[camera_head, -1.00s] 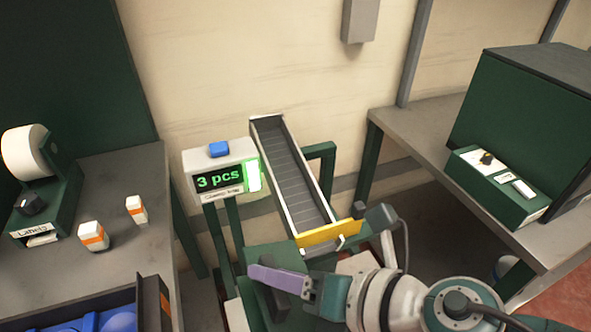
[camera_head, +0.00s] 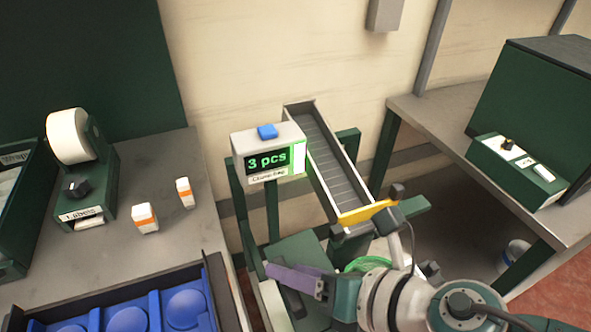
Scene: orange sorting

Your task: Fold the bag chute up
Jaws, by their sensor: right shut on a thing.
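My right gripper (camera_head: 292,279), with purple fingers, is at the lower middle, below the yellow-ended tray. It is shut on a dark bar (camera_head: 291,300) beside a dark green panel (camera_head: 298,249). The panel looks like the bag chute, but my gripper and wrist hide its lower part, so its tilt is hard to tell. A green mesh bag (camera_head: 368,264) shows partly behind my wrist. My left gripper is not in view.
A slatted counting tray (camera_head: 325,160) slopes down to a yellow gate (camera_head: 368,214) close above my arm. A display box (camera_head: 268,155) reading "3 pcs" stands left.

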